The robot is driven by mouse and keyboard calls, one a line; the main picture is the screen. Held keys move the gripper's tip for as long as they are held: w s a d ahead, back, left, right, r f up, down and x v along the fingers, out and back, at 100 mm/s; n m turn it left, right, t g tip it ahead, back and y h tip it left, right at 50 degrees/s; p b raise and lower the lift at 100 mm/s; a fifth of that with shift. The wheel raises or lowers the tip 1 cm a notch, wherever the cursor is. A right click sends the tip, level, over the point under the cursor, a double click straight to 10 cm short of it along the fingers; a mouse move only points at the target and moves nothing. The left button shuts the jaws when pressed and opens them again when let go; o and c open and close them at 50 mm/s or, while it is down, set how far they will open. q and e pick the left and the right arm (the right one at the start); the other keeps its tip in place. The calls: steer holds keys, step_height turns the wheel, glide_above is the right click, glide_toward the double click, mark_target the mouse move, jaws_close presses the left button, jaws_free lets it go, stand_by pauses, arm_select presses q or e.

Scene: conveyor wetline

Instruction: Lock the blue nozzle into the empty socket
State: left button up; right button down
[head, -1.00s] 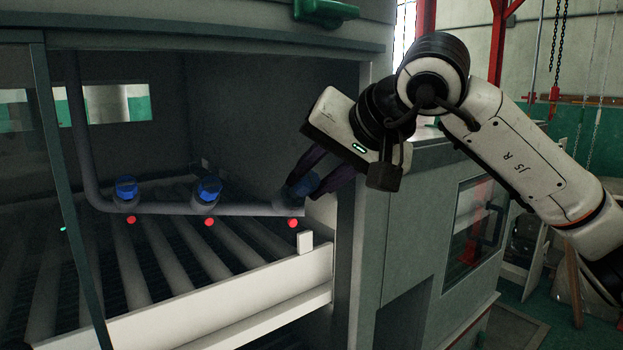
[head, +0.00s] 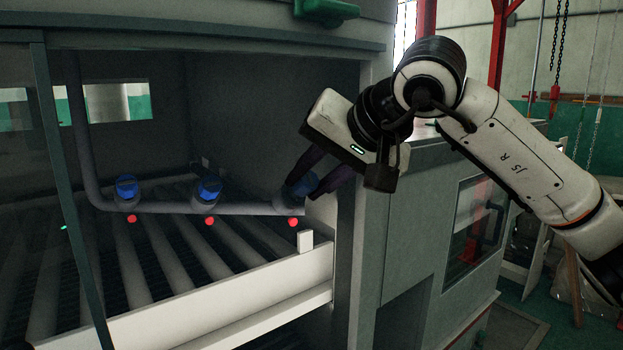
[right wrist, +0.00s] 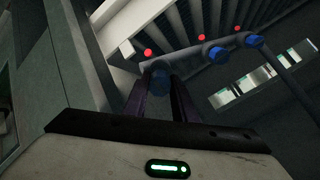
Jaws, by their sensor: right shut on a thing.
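Three blue nozzles show along the grey pipe (head: 165,207) inside the machine: a left one (head: 126,187), a middle one (head: 210,188) and a right one (head: 299,185). My right gripper (head: 303,184) reaches in from the right and is shut on the right nozzle, which sits at the pipe's right end socket (head: 288,204). In the right wrist view this nozzle (right wrist: 160,80) lies between the two dark fingers. The fingers partly cover it, and I cannot tell whether it is locked. My left gripper is not in view.
Red dots (head: 293,222) mark the places below the nozzles. A white ledge (head: 240,295) with a small white block (head: 305,240) runs along the front of the opening. The machine's right post (head: 350,230) stands close to my right gripper. Rollers (head: 130,265) lie below the pipe.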

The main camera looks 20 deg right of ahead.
steer(key=shift+x, duration=0.85)
steer(key=c, duration=1.4)
jaws_free()
steer(key=shift+f, duration=0.1)
steer(key=v, duration=1)
steer(key=shift+s+r, duration=0.1)
steer(key=shift+r, duration=0.1)
